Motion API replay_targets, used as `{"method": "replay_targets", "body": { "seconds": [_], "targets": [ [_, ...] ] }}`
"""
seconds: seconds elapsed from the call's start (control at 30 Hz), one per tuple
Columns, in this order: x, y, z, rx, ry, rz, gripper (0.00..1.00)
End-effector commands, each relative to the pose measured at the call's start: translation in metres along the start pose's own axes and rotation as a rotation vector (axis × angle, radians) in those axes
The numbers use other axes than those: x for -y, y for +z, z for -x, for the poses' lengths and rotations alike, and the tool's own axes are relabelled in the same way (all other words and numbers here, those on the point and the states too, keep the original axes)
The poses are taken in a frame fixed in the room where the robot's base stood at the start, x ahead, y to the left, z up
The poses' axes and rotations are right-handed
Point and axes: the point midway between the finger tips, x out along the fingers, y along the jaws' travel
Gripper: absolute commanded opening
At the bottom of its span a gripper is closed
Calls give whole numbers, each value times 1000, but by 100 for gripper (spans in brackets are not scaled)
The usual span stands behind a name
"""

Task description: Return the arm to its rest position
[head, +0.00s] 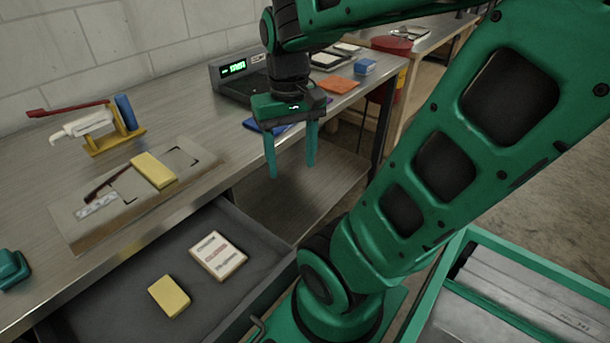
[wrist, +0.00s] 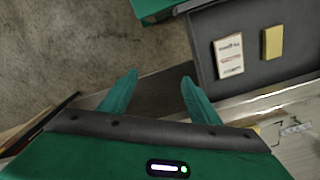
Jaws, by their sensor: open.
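My gripper (head: 291,170) hangs with its fingers pointing down in the head view, in front of the metal workbench's (head: 190,125) front edge. Its two green fingers stand apart with nothing between them. In the wrist view the open fingers (wrist: 158,95) show against the bench edge and floor, apart from any object. My green arm reaches across the right half of the head view, bent, with the gripper held out over the space beside the open drawer (head: 225,215).
The open drawer holds a white labelled box (head: 218,254) and a yellow block (head: 169,296). A board (head: 75,225) with a yellow block (head: 153,170), a yellow stand (head: 115,138) and a scale (head: 237,75) are on the bench. A green-edged bin (head: 470,235) is at lower right.

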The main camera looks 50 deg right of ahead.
Motion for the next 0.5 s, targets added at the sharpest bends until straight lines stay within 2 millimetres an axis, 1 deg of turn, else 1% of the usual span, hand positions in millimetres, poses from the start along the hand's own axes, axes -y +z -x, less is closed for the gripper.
{"method": "replay_targets", "body": {
  "seconds": [0.03, 0.1, 0.2, 0.3, 0.5],
  "targets": [
    [-9, 16, -8, 2, -5, -23, 57],
    [-16, 30, -16, 4, -10, -42, 57],
    [-22, 40, -23, 6, -15, -57, 57],
    [-24, 43, -25, 6, -16, -62, 57],
    [-23, 43, -25, 7, -15, -61, 57]
  ]
}}
